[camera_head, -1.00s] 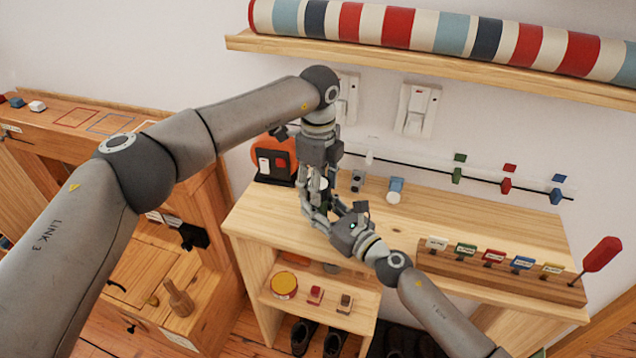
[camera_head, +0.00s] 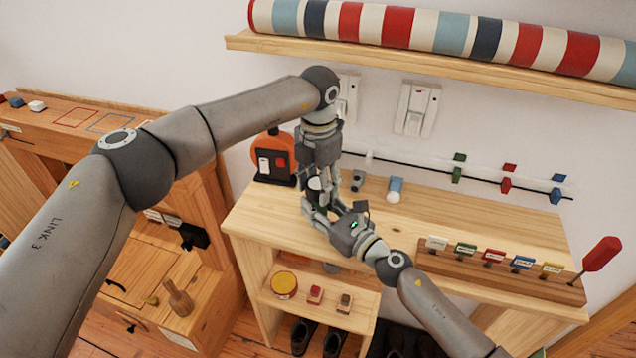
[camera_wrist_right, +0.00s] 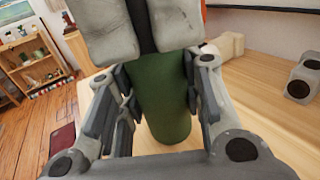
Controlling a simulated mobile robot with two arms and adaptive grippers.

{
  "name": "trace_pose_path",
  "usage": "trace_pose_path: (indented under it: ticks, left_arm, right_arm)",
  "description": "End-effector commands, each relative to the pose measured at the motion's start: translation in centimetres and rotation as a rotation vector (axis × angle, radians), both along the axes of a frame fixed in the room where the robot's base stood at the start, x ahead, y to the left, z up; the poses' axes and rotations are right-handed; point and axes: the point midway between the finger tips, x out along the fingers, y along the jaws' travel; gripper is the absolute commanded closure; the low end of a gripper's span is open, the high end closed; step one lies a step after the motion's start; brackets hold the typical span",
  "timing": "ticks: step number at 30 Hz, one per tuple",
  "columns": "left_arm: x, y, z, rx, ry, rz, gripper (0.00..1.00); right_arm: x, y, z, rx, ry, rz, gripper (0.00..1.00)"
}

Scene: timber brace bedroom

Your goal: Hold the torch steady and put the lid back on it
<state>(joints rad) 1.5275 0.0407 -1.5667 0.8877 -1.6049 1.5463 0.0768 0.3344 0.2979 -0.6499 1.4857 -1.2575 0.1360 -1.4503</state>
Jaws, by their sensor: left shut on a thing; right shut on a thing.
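The torch (camera_wrist_right: 160,95) is a green cylinder, standing roughly upright between the fingers of my right gripper (camera_wrist_right: 152,75) in the right wrist view. My right gripper is shut on it; in the head view this gripper (camera_head: 330,213) reaches in from the right, low over the bench. My left gripper (camera_head: 318,196) points down from above, its fingers just over or beside the torch's top. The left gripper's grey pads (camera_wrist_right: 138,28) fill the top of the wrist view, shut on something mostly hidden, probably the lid. Whether lid and torch touch cannot be seen.
A shelf with a striped roll (camera_head: 440,35) overhangs. The bench's middle right is clear.

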Motion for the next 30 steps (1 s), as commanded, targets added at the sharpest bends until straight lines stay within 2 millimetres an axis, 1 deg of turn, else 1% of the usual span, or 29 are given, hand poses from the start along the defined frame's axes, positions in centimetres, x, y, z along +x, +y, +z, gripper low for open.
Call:
trace_pose_path:
  ticks: [3, 18, 21, 26, 27, 30]
  left_arm:
    - [0.08, 0.02, 0.03, 0.0, -0.003, -0.207, 0.82]
    - [0.08, 0.04, -0.02, 0.0, -0.004, -1.083, 0.82]
    - [0.08, 0.04, -0.03, 0.001, -0.003, -1.221, 0.82]
    - [0.08, 0.04, -0.03, 0.001, -0.003, -1.22, 0.82]
    - [0.08, 0.04, -0.03, 0.001, -0.003, -1.219, 0.49]
    - [0.07, 0.04, -0.03, 0.0, -0.002, -1.219, 0.36]
  right_arm:
    - [-0.04, 0.05, 0.02, -0.001, -0.001, 0.002, 1.0]
    - [-0.06, 0.07, 0.02, -0.001, -0.001, 0.002, 1.0]
    - [-0.06, 0.07, 0.02, -0.001, -0.001, 0.002, 1.0]
    - [-0.07, 0.08, 0.02, -0.001, -0.001, 0.002, 1.0]
    - [-0.07, 0.08, 0.03, -0.001, -0.001, 0.002, 1.0]
    - [-0.07, 0.08, 0.02, -0.001, -0.001, 0.002, 1.0]
